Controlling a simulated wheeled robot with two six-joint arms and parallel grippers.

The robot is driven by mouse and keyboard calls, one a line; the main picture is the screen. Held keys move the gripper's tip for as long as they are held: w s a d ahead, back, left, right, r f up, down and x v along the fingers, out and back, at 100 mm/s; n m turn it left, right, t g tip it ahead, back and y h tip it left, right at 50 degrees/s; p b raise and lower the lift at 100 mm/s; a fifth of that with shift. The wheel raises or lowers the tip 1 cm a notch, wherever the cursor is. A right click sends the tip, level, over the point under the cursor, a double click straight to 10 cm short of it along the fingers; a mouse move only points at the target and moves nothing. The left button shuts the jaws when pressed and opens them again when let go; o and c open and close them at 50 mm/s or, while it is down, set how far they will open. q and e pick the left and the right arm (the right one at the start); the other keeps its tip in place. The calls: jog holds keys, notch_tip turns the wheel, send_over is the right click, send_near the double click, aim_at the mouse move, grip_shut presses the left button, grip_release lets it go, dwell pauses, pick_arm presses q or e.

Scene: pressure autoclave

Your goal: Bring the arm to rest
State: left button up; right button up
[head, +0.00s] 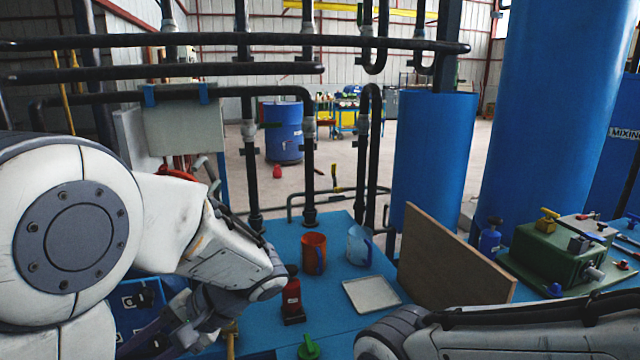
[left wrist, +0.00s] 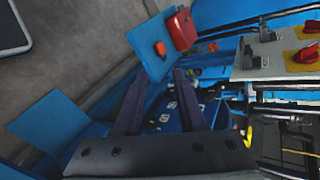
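My left arm comes in from the left in the head view and bends down toward the near left of the blue bench. My left gripper (head: 165,335) is partly hidden by the arm, low in front of a blue rack with dark openings (head: 140,300). In the left wrist view the two dark fingers of my left gripper (left wrist: 160,90) stand apart with nothing held between them. My right arm crosses the lower right of the head view; its gripper is not visible.
On the blue bench (head: 335,300) stand an orange mug (head: 313,253), a clear jug (head: 359,245), a red bottle (head: 292,300), a white tray (head: 371,293) and a green knob (head: 308,347). A wooden board (head: 450,262) and green machine (head: 550,255) stand right. Dark pipes (head: 240,42) cross above.

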pick_arm(q)
jog(key=s+d+f+m+t+h, duration=0.25)
jog(key=s+d+h, duration=0.35)
jog(key=d, duration=0.5)
jog(key=s+d+f+m+t+h, duration=0.1)
jog(key=s+d+f+m+h, duration=0.4)
jog(key=d, duration=0.6)
notch_tip(320, 180, up, 21)
jog(key=s+n+h+p, duration=0.1)
jog(key=p, duration=1.8)
jog(key=shift+r+g, duration=0.1)
jog(key=shift+g, duration=0.15)
